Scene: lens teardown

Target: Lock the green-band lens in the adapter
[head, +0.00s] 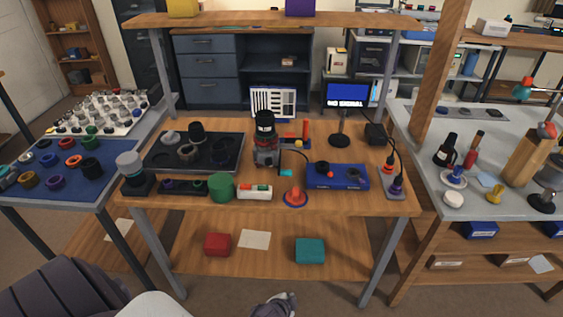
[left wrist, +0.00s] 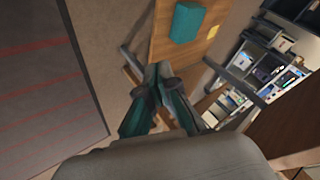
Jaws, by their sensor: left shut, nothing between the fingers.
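A black lens with what looks like a thin green band (head: 264,122) stands upright at the middle of the workbench. It sits on top of a dark grey mount with a red ring (head: 266,155), which appears to be the adapter. I cannot tell from here whether the lens is locked in it. My left gripper (head: 288,297) is low at the bottom of the head view, in front of the bench and well apart from the lens. In the left wrist view its fingers (left wrist: 158,72) are together and empty. My right gripper is not in view.
The workbench (head: 330,203) carries a black tray (head: 225,163), a green cup (head: 221,187), a red-and-blue knob (head: 295,197) and a blue box (head: 338,177). A teal box (head: 310,250) and red box (head: 217,244) lie on its lower shelf. An upper shelf (head: 240,19) spans the bench.

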